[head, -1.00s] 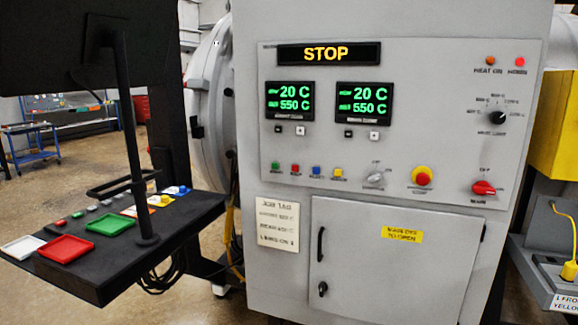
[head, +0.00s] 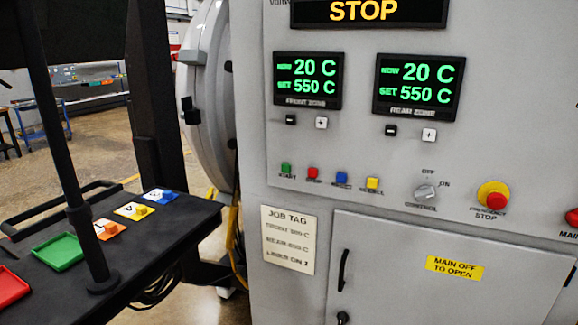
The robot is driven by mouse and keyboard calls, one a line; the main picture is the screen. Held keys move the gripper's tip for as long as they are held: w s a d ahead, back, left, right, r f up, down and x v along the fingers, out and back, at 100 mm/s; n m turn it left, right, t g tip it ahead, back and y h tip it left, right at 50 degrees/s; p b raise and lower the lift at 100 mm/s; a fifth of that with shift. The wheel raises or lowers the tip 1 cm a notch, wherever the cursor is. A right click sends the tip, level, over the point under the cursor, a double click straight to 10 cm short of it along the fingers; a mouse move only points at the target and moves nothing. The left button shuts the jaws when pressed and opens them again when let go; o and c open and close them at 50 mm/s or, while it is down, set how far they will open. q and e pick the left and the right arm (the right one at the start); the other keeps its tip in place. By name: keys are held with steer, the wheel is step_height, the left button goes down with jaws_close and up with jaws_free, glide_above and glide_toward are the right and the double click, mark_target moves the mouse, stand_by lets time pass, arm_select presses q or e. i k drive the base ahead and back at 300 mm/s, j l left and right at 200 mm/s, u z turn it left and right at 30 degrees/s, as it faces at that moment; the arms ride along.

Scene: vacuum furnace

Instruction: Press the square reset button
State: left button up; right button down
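The grey furnace control panel (head: 520,110) stands ahead. The green one's label looks like START; the labels under the blue and yellow ones are too blurred to tell which is reset. Neither of my grippers is in view, and nothing touches the buttons.
A round emergency stop (head: 492,195) and a grey rotary switch (head: 425,192) sit right of the buttons. Two displays (head: 308,80) (head: 418,86) read 20 C, set 550 C. A job tag (head: 288,240) hangs below. A black shelf (head: 150,235) with coloured trays juts out at left.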

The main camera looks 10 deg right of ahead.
mark_target(341, 178)
steer(key=i+j, duration=0.2)
steer(key=i, duration=0.25)
steer(key=i+j, duration=0.2)
steer(key=i, duration=0.25)
steer(key=j+u, duration=0.05)
